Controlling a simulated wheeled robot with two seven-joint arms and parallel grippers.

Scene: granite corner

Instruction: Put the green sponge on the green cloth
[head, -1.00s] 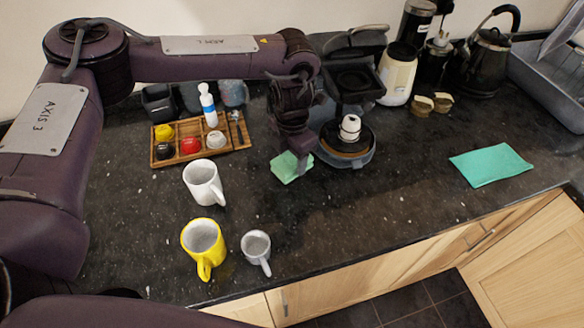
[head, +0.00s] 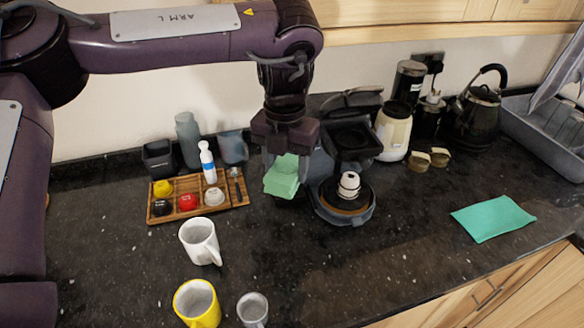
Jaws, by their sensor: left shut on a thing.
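The green sponge (head: 281,181) is a pale green block held in my left gripper (head: 283,160), beside the coffee machine. The left gripper points down and is shut on the sponge, which appears lifted above the dark counter. The green cloth (head: 492,218) lies flat on the counter at the right, near its front edge, with nothing on it. The sponge is well to the left of the cloth. My right gripper is not in view.
The coffee machine (head: 328,204) stands right beside the sponge. A cream canister (head: 394,131), two small round brown items (head: 430,158) and a kettle (head: 477,115) stand behind. Mugs (head: 200,241) and a wooden tray (head: 233,187) are left. Counter between machine and cloth is clear.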

